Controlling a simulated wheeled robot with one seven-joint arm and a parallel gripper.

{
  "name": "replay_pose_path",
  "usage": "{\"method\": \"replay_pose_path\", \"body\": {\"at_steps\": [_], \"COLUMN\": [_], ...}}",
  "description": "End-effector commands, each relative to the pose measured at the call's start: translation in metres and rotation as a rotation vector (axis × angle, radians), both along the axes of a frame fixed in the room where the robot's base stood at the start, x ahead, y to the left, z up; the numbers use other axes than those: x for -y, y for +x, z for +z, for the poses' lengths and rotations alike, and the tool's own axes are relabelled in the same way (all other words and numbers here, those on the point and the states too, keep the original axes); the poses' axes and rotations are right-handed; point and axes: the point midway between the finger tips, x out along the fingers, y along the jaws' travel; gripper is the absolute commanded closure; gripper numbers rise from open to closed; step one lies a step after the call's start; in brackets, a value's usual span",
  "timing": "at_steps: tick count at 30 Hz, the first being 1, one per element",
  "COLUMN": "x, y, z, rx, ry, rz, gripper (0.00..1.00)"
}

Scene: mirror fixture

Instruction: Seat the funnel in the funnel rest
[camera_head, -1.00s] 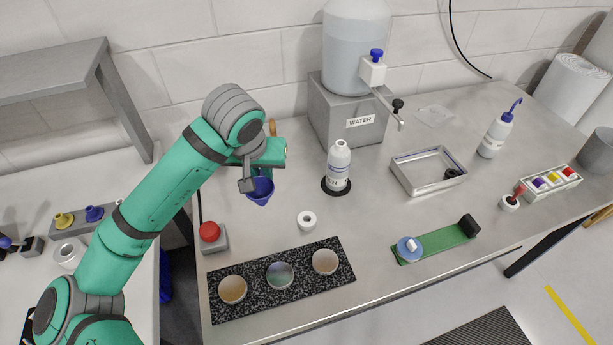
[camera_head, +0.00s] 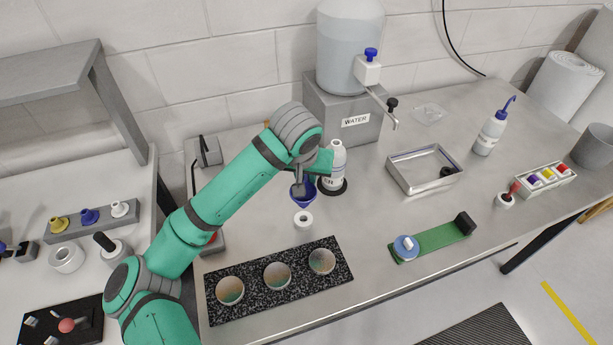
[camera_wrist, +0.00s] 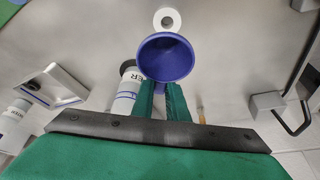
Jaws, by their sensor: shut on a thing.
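The blue funnel (camera_head: 304,194) is held in my gripper (camera_head: 300,184), its spout pointing down, beside the white bottle. In the wrist view my gripper's green fingers (camera_wrist: 162,90) are shut on the near side of the funnel (camera_wrist: 166,58). A small white ring with a dark hole, which looks like the funnel rest (camera_head: 303,219), stands on the bench just below and in front of the funnel in the head view. It also shows in the wrist view (camera_wrist: 159,18), beyond the funnel's far rim. The funnel appears apart from the ring; the exact height gap is unclear.
A white labelled bottle (camera_head: 336,168) stands close right of the funnel on a black disc. A black speckled slab (camera_head: 250,286) with three round dishes lies in front. A metal tray (camera_head: 402,181) and water container (camera_head: 345,110) are farther right and back.

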Motion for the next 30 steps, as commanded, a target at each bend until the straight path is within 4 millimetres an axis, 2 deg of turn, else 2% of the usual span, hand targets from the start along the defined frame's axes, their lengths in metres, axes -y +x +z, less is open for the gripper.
{"method": "replay_pose_path", "body": {"at_steps": [15,30], "x": [0.0,-0.001], "y": [0.0,0.0], "z": [-0.04,-0.049], "rx": [0.0,0.001], "ry": [-0.001,0.0], "rz": [0.002,0.001], "gripper": [1.0,1.0]}}
